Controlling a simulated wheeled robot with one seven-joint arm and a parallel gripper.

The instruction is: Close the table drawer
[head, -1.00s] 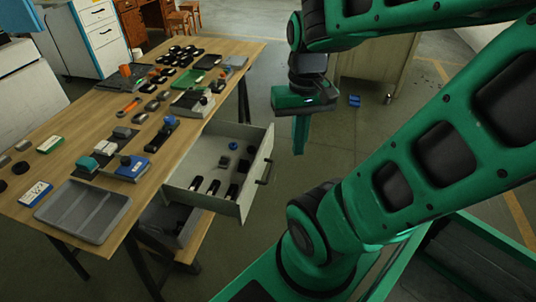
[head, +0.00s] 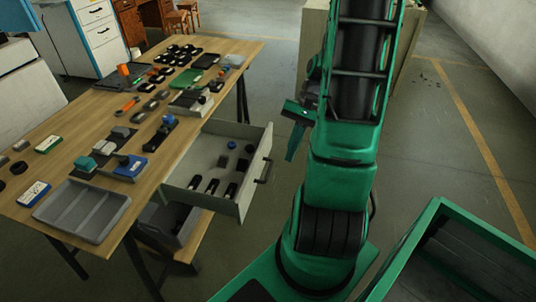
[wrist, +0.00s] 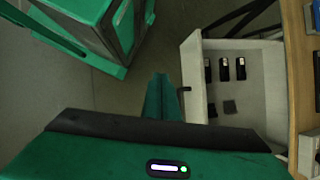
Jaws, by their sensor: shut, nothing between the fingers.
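The table drawer (head: 244,203) is a pale grey box pulled well out from under the wooden table (head: 190,120). Its dark bar handle (head: 265,171) is on the front panel. Several black items, a small blue one and other small pieces lie inside. My gripper (head: 291,157) is shut and empty, pointing down, in front of and apart from the drawer front. In the wrist view, the fingertips (wrist: 160,78) are just left of the drawer (wrist: 192,85) and its handle (wrist: 184,90). I cannot tell whether they touch the handle there.
A second grey drawer or bin (head: 165,228) with dark contents sits lower under the table. Tools, blocks and a grey divided tray (head: 82,210) cover the tabletop. A beige cabinet (head: 313,40) stands behind my arm. Floor between the drawer and my arm is clear.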

